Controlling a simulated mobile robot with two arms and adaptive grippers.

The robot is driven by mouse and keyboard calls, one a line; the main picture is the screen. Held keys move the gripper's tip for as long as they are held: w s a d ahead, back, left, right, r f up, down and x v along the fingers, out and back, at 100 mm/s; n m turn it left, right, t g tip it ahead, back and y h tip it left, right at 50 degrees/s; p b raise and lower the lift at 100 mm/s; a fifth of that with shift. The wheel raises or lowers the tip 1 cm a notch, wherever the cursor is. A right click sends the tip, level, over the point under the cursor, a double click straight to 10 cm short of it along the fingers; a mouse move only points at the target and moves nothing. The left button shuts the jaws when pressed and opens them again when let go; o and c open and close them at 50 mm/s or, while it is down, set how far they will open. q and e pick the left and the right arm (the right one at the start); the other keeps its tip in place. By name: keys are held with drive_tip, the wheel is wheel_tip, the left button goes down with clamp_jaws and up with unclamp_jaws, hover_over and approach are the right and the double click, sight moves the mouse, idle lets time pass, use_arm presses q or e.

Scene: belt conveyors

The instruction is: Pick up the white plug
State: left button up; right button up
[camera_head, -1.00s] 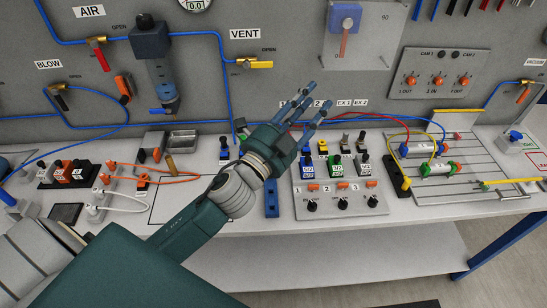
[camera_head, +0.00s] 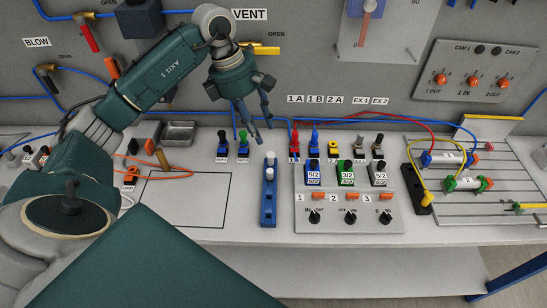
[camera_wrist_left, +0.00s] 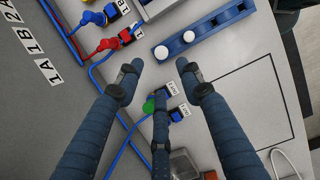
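A slim blue rack (camera_head: 268,208) lies on the bench left of the valve panel. Two round white plugs sit at its far end, a farther one (camera_head: 269,157) and a nearer one (camera_head: 269,175). The left wrist view shows a white plug (camera_wrist_left: 161,53) near the rack's end and another white plug (camera_wrist_left: 189,37) along the rack (camera_wrist_left: 214,25). My left gripper (camera_head: 260,120) points down above and behind the rack, its fingers spread and empty. In the wrist view the fingertips (camera_wrist_left: 160,75) are apart, just short of the white plugs and not touching them. My right gripper is not in view.
A valve with a green top (camera_head: 243,146) and a dark-topped valve (camera_head: 222,147) stand left of the rack. The switch panel (camera_head: 347,222) stands to the right, with blue and red hoses behind. A bare outlined area (camera_head: 190,200) lies to the left.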

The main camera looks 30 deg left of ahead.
use_arm(q)
drive_tip(key=p, duration=0.1)
hover_over(269, 154)
drive_tip(key=a, duration=0.1)
drive_tip(key=f, duration=0.5)
drive_tip(key=shift+s+a, duration=0.15)
drive_tip(key=shift+s, duration=0.15)
drive_tip(key=shift+f+p, duration=0.35)
drive_tip(key=shift+p, duration=0.15)
drive_tip(key=p+x, duration=0.2)
drive_tip(key=x, duration=0.1)
drive_tip(key=shift+d+f, duration=0.25)
drive_tip(key=shift+f, duration=0.05)
drive_tip(key=shift+w+f, duration=0.15)
drive_tip(key=shift+f, duration=0.3)
clamp_jaws()
